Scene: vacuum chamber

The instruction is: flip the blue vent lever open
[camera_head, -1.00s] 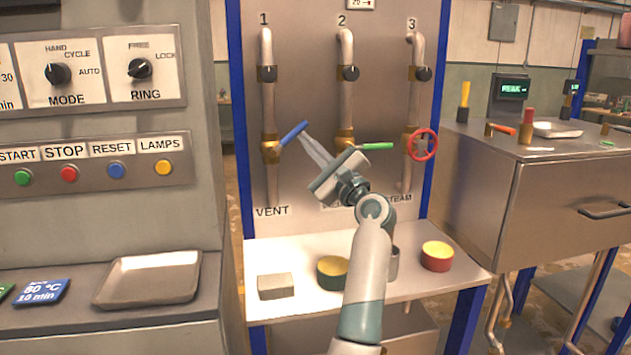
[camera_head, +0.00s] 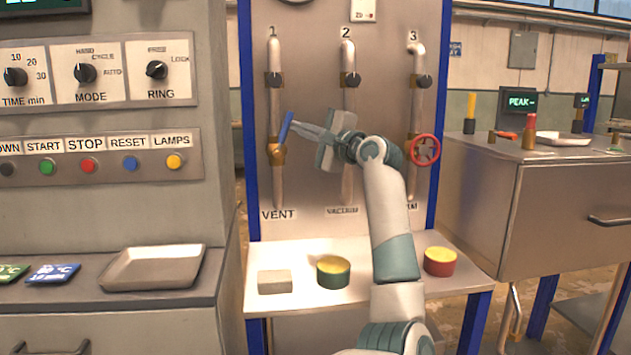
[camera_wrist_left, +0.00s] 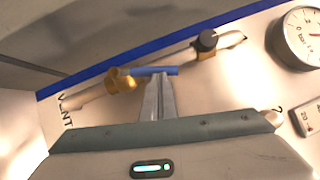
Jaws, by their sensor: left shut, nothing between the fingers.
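The blue vent lever (camera_head: 286,127) sits on the brass valve (camera_head: 277,152) of pipe 1, above the VENT label. It points steeply upward, tilted slightly right of the pipe. My left gripper (camera_head: 297,126) is shut and empty, its fingertips at the lever's right side, touching or very close. In the left wrist view the closed fingertips (camera_wrist_left: 158,77) meet the side of the blue lever (camera_wrist_left: 150,71), with the brass valve (camera_wrist_left: 121,80) to the left. My right gripper is not in view.
My left arm hides the green vacuum lever. A red handwheel (camera_head: 425,150) is on pipe 3. The shelf below holds a grey block (camera_head: 274,282), a yellow-topped green tub (camera_head: 333,272) and a red tub (camera_head: 440,262). A control cabinet (camera_head: 100,230) stands at left.

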